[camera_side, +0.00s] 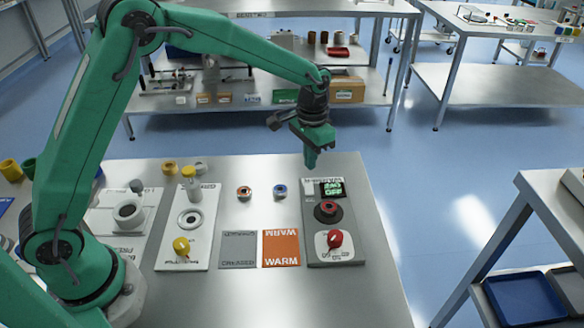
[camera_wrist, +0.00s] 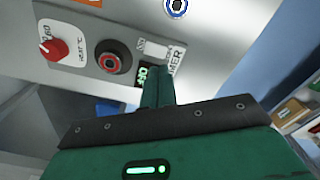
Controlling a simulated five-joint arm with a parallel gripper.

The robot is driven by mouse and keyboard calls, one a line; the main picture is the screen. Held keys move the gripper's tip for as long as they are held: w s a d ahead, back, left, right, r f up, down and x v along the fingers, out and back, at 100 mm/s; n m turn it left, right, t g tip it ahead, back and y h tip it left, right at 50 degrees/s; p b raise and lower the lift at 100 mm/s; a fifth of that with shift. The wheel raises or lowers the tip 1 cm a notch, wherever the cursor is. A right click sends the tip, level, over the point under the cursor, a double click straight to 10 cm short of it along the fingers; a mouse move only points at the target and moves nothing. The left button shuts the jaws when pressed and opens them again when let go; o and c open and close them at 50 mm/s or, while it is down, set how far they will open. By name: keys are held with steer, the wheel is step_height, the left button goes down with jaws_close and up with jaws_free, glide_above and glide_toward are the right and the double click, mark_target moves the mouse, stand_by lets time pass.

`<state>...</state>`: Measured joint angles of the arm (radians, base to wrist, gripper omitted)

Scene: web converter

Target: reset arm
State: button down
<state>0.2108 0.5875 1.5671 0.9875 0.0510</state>
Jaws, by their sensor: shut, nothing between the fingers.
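My gripper (camera_side: 311,158) hangs from my green arm above the far end of the dark warmer panel, fingers pointing down. In the wrist view my gripper's fingers (camera_wrist: 157,75) are together, with nothing between them. The warmer panel (camera_side: 312,228) has a lit green display (camera_side: 331,189), a black round seat holding a red-rimmed ring (camera_side: 327,209) and a red knob (camera_side: 335,239). The wrist view also shows the red knob (camera_wrist: 57,49), the ring (camera_wrist: 110,62) and part of the display (camera_wrist: 142,76), which my fingers partly cover.
Orange (camera_side: 281,250) and grey (camera_side: 238,250) mats lie left of the panel. Two small rings, red-brown (camera_side: 244,193) and blue (camera_side: 280,191), lie behind them. A white station (camera_side: 172,254) with yellow-topped parts stands further left. The table's right edge is close to the panel.

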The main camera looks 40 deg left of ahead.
steer(key=shift+r, duration=0.35)
steer(key=shift+r, duration=0.1)
steer(key=s+a+r+n+t, duration=0.1)
steer(key=s+a+r+t, duration=0.35)
steer(key=s+r, duration=0.8)
steer(key=s+a+r+n, duration=0.1)
steer(key=s+a, duration=0.2)
steer(key=s, duration=0.4)
steer(key=s+a+r+n+t, duration=0.1)
steer(key=s+a, duration=0.2)
steer(key=s, duration=0.5)
steer(key=shift+a+r, duration=0.1)
steer(key=shift+r, duration=0.05)
